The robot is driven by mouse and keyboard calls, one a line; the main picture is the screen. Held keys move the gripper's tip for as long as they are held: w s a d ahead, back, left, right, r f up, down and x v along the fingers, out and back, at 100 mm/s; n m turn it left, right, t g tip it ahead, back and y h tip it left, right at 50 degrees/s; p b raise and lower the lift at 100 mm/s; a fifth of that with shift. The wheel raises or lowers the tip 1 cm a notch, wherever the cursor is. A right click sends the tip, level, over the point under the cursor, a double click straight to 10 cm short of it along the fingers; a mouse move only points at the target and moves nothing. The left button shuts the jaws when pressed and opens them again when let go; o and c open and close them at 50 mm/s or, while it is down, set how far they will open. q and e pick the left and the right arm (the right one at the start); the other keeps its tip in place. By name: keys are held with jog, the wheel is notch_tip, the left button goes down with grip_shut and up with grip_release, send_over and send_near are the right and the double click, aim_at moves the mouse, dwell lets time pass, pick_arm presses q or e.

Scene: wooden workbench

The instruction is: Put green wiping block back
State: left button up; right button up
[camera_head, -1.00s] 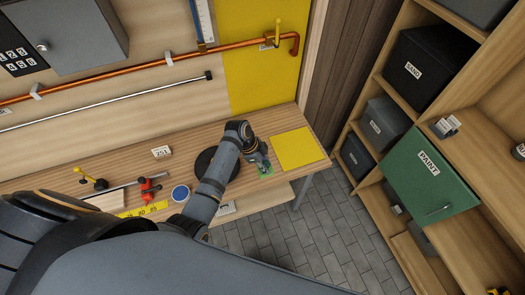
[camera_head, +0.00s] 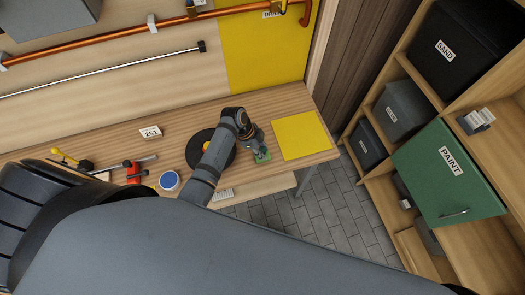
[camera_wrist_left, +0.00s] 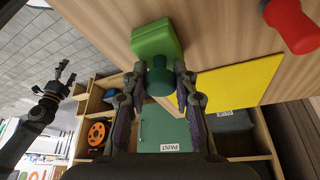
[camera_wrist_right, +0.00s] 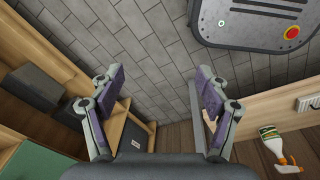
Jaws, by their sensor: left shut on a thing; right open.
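The green wiping block (camera_head: 262,157) is at the front edge of the wooden bench, just left of a flat yellow square (camera_head: 300,136). In the left wrist view the block (camera_wrist_left: 157,40) is bright green with a dark green knob (camera_wrist_left: 159,78). My left gripper (camera_head: 257,149) is shut on the knob, one finger on each side. I cannot tell whether the block touches the bench top. My right gripper (camera_wrist_right: 161,75) is open and empty, above the paved floor in its wrist view; it is not visible in the head view.
A shelf unit with a green "PAINT" door (camera_head: 450,178) stands right. A red-handled thing (camera_wrist_left: 292,24) lies near the block.

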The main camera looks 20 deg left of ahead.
pick_arm(q)
jog(key=shift+s, duration=0.35)
jog(key=o, duration=1)
jog(key=shift+a+f, duration=0.1)
jog(key=shift+r, duration=0.3)
jog(key=b+v, duration=0.1)
jog(key=v, duration=1.1)
pick_arm(e)
jog(key=shift+s+d+f, duration=0.1)
jog(key=shift+s+f, duration=0.45)
jog(key=shift+s, duration=0.05)
pick_arm(q)
jog(key=shift+f, duration=0.1)
